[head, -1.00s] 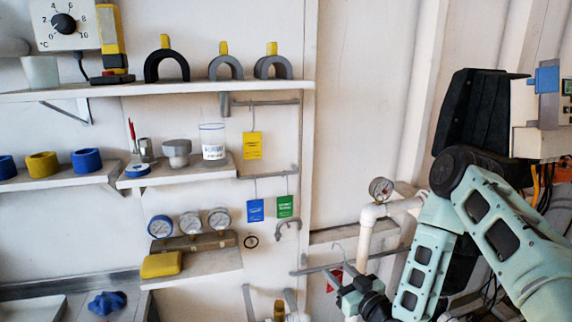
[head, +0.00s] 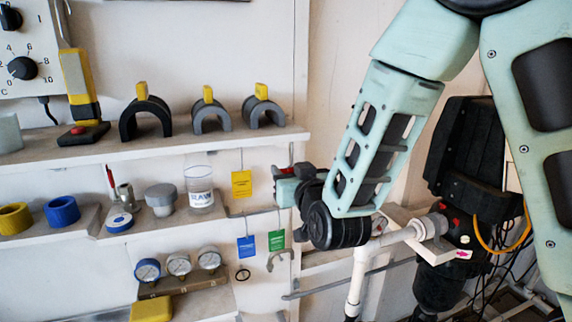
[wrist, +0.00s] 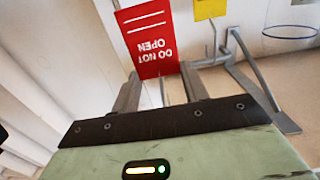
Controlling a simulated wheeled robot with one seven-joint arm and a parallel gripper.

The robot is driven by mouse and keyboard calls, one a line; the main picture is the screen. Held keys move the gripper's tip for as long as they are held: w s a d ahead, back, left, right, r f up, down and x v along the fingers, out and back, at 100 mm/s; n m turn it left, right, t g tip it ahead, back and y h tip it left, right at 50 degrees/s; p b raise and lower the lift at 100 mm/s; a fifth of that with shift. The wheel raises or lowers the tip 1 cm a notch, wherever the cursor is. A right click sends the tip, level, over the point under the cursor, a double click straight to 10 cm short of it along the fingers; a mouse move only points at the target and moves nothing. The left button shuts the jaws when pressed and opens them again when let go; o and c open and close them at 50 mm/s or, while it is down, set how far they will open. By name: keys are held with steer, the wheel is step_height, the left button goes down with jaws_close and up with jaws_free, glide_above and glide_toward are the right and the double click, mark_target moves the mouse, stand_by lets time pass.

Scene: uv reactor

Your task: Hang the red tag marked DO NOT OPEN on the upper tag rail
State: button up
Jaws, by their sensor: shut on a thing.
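The red tag marked DO NOT OPEN (wrist: 148,38) appears upside down in the wrist view, just past my fingertips. My gripper (wrist: 160,84) is shut on its thin wire hook, between the two grey fingers. The upper tag rail (wrist: 210,62) is a grey bar close to the right finger in the wrist view. A yellow tag (head: 241,184) hangs from it, also partly seen in the wrist view (wrist: 208,9).
A blue tag (head: 246,247) and a green tag (head: 276,240) hang from a rail below. A clear beaker (head: 199,187) stands on the shelf left of the yellow tag. A white pipe (head: 357,282) rises below my arm.

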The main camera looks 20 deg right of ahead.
steer(key=w+f, duration=0.2)
steer(key=w, duration=0.7)
steer(key=shift+f, duration=0.4)
stand_by(0.5)
steer(key=o, duration=1.1)
steer(key=shift+f, duration=0.1)
